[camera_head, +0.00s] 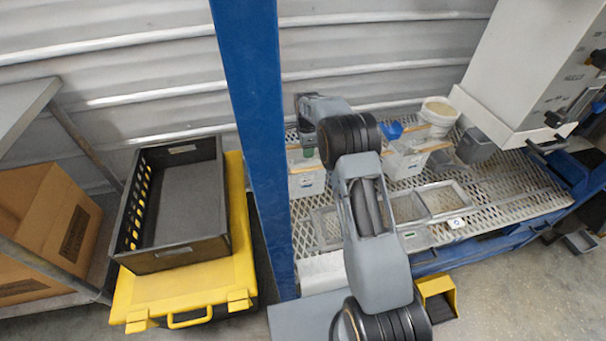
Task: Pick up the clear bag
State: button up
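I cannot pick out the clear bag for certain. A pale, whitish item (322,271) lies at the near left corner of the mesh bench (475,205), partly behind my arm; it is too unclear to name. My gripper (303,152) is at the far left of the bench, above or in front of a translucent bin (307,183). It is small and partly hidden by my wrist, so its fingers cannot be made out.
A blue post (255,130) stands left of my arm. A black crate (170,262) sits on a yellow-lidded case (180,305). A white bucket (438,112) and translucent bins (405,162) stand at the bench's back. A white machine (530,60) overhangs the right.

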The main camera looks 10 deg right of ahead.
jog(key=shift+f, duration=0.4)
jog(key=shift+c, duration=0.4)
grip_shut()
